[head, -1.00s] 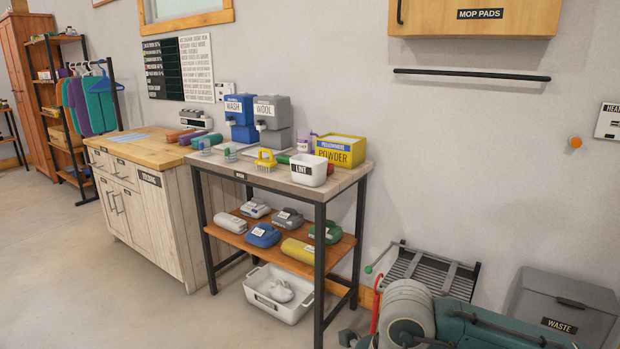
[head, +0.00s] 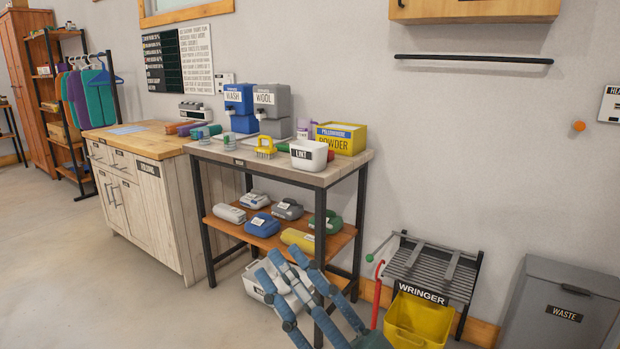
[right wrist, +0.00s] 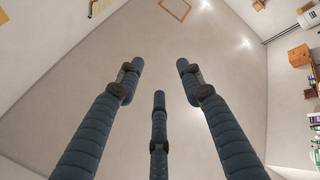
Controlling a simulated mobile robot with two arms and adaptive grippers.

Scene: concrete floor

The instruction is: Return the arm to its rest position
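My right gripper (head: 277,262) shows at the bottom middle of the head view. Its blue-grey fingers point up and to the left, in front of the lower part of the black-framed table. In the right wrist view the fingers of my right gripper (right wrist: 159,75) are spread apart with nothing between them. In the head view the fingers partly hide the white tub (head: 252,288) under the table. My left gripper is in neither view.
The table (head: 232,154) holds a lint bin (head: 309,165), a powder box (head: 341,148) and dispensers; its shelf (head: 235,233) holds several bottles. A yellow wringer bucket (head: 417,322) and grey waste bin (head: 566,283) stand at right. The floor at left is clear.

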